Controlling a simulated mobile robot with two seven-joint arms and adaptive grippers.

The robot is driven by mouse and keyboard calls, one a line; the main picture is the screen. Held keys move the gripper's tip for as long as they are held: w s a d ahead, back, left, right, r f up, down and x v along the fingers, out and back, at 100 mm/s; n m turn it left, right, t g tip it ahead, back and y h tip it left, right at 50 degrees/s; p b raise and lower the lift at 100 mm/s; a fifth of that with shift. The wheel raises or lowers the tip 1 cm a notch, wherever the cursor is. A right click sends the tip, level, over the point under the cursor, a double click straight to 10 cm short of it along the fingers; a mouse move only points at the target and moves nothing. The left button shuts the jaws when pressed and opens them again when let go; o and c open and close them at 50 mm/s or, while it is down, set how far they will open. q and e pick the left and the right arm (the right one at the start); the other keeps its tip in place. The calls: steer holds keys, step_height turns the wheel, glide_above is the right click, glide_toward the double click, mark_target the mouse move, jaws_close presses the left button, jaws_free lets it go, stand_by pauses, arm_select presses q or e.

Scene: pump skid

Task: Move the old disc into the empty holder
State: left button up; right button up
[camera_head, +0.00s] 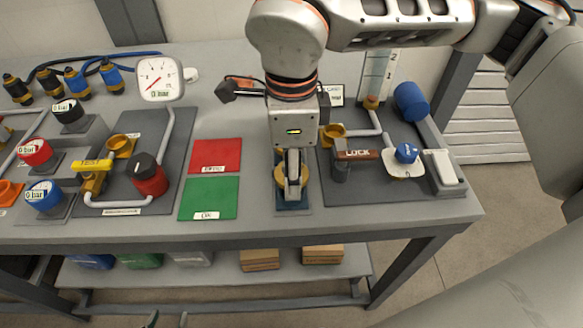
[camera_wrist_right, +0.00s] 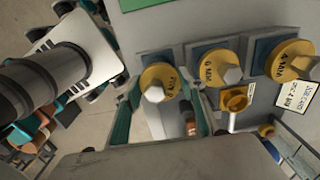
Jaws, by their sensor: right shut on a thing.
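My right gripper (camera_head: 293,192) comes down from above, its fingers shut on a gold disc (camera_head: 281,175). The disc sits at or just above a dark blue pad (camera_head: 293,206) near the table's front edge; I cannot tell whether it touches. In the right wrist view, the fingers are either side of this disc (camera_wrist_right: 158,77), which has a silver hex knob and marking I cannot read surely. Two similar discs (camera_wrist_right: 215,68) (camera_wrist_right: 290,61) stand in a row beside it on blue pads. I cannot make out an empty holder. My left gripper (camera_head: 168,321) shows only two separated tips at the bottom edge.
A red tile (camera_head: 217,154) and a green tile (camera_head: 209,197) lie left of the disc. A fixture with a brown LOCK handle (camera_head: 357,154) and a blue-knobbed white plate (camera_head: 403,166) stands right. Pipes, a gauge (camera_head: 160,78) and valves crowd the left.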

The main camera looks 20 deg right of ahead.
arm_select(q)
steer(key=shift+s+f, duration=0.15)
steer(key=shift+f, duration=0.05)
stand_by(0.3)
steer(key=shift+r, duration=0.1)
steer(key=shift+w+r, duration=0.2)
steer(key=shift+r, duration=0.05)
steer(key=shift+s+f, duration=0.25)
steer(key=shift+f, duration=0.25)
arm_select(e)
steer(key=shift+f, duration=0.5)
arm_select(q)
steer(key=shift+s+f+b, duration=0.35)
steer(key=shift+f+b, duration=0.15)
steer(key=shift+f, duration=0.15)
arm_select(e)
steer(key=shift+f, duration=1.2)
steer(key=o, duration=1.3)
